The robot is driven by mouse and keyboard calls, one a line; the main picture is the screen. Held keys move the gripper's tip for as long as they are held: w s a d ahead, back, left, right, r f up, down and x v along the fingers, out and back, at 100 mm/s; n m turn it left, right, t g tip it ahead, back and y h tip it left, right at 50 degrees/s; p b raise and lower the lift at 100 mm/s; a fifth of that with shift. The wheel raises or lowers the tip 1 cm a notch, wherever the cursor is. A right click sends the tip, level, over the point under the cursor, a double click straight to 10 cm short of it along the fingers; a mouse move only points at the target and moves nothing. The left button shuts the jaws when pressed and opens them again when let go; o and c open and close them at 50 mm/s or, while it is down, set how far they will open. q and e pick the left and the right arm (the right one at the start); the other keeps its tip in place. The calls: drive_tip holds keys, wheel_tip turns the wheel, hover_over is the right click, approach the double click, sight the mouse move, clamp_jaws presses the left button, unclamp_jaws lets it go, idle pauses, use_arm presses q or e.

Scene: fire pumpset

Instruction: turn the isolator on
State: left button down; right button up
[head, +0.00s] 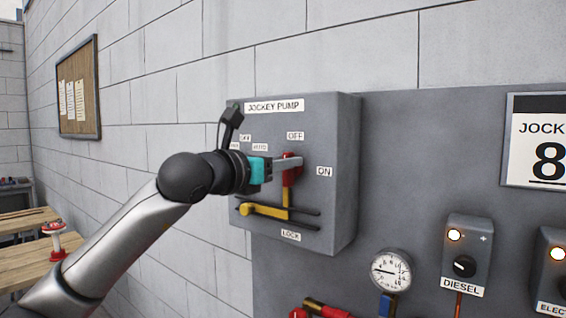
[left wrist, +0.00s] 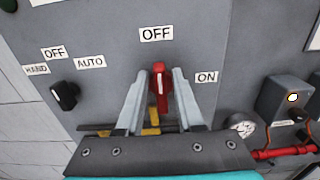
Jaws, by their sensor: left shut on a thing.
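The isolator is a red handle (head: 290,176) on the grey JOCKEY PUMP box (head: 338,130). It stands upright, pointing to the OFF label (head: 295,136). The ON label (head: 324,171) is to its right. My left gripper (head: 290,162) is shut on the handle; its two grey fingers show on either side of the red handle (left wrist: 161,88) in the left wrist view. A yellow lock slide (head: 264,211) lies below, above the LOCK label (head: 290,236), with its knob at the left; a yellow upright piece reaches towards the handle. My right gripper is not in view.
A black selector knob (left wrist: 64,95) sits left of the handle, near the HAND, OFF and AUTO labels. A pressure gauge (head: 390,271), red pipework (head: 325,309) and the DIESEL switch box (head: 467,255) are at the lower right. A wooden bench (head: 30,251) stands at the left.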

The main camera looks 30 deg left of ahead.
use_arm(q)
drive_tip(key=shift+d+f+m+b, duration=0.2)
drive_tip(key=shift+m+b, duration=0.15)
drive_tip(key=shift+m, duration=0.35)
drive_tip(key=m+b, duration=0.1)
drive_tip(key=m, duration=0.3)
drive_tip(key=d+f+m+b, duration=0.1)
drive_tip(key=m, duration=0.3)
drive_tip(key=m+b, duration=0.2)
drive_tip(key=m, duration=0.2)
drive_tip(key=shift+d+f+m, duration=0.15)
drive_tip(key=shift+f+m, duration=0.05)
drive_tip(key=shift+m, duration=0.2)
drive_tip(key=shift+s+f+m, duration=0.1)
drive_tip(key=shift+m, duration=1.7)
